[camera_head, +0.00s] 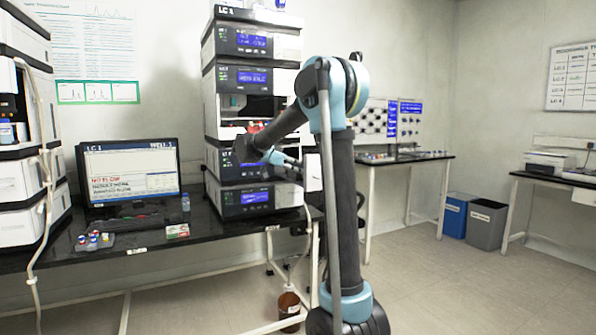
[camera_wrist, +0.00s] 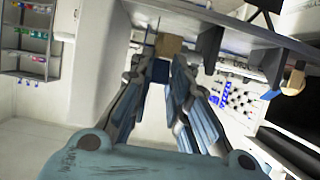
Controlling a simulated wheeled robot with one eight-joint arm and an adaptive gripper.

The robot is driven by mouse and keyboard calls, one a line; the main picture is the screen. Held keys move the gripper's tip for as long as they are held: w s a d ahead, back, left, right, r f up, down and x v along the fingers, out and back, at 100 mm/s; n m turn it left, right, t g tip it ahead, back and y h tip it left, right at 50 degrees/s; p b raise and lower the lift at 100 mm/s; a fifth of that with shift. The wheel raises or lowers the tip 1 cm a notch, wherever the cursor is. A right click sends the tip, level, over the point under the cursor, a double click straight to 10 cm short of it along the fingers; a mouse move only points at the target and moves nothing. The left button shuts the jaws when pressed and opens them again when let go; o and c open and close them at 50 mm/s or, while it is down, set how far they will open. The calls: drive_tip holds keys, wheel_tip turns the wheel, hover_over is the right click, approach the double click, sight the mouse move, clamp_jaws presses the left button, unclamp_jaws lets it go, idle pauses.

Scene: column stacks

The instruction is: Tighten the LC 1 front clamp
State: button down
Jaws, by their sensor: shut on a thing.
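The LC 1 stack (camera_head: 228,55) stands on the black bench, with its label at the top and several modules with blue displays. My arm reaches across its open middle bay (camera_head: 233,122). My gripper (camera_wrist: 168,58) is at the stack's front, its two fingers reaching forward in the wrist view. It is shut on a small tan part (camera_wrist: 168,44) at the fingertips. I cannot tell from its shape whether this is the front clamp. A small red item (camera_head: 255,127) shows behind the arm.
A monitor (camera_head: 131,172) labelled LC 1 shows a red text line. Vials (camera_head: 92,240) and a small box (camera_head: 177,231) lie on the bench (camera_head: 215,232). Another instrument stack (camera_head: 25,130) stands far left. Blue (camera_head: 455,215) and grey (camera_head: 486,223) bins stand right; the floor between is clear.

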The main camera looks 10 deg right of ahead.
drive_tip(key=shift+r, duration=0.1)
drive_tip(key=y, duration=0.1)
drive_tip(key=d+r+g+y, duration=0.1)
drive_tip(key=y, duration=0.1)
drive_tip(key=d+y, duration=0.1)
drive_tip(key=shift+w+r+g+y, duration=0.25)
drive_tip(key=shift+w+g+y, duration=0.05)
drive_tip(key=shift+w+y, duration=0.1)
drive_tip(key=y, duration=0.1)
drive_tip(key=d+g+y, duration=0.1)
drive_tip(key=y, duration=0.1)
drive_tip(key=d+y, duration=0.1)
drive_tip(key=shift+w+d+r, duration=0.15)
drive_tip(key=shift+w+r, duration=0.1)
drive_tip(key=shift+w, duration=0.05)
drive_tip(key=y, duration=0.1)
drive_tip(key=d+g+y, duration=0.1)
drive_tip(key=y, duration=0.1)
drive_tip(key=d+y, duration=0.1)
drive_tip(key=shift+w+d+f+g+y, duration=0.1)
drive_tip(key=shift+w+f+g+y, duration=0.2)
drive_tip(key=shift+w+g, duration=0.1)
drive_tip(key=shift+w+d+f+g+y, duration=0.1)
drive_tip(key=shift+d+f+g+y, duration=0.2)
drive_tip(key=shift+y, duration=0.65)
drive_tip(key=shift+w+d+f+g+y, duration=0.15)
drive_tip(key=shift+d+g+y, duration=0.2)
drive_tip(key=shift+y, duration=0.6)
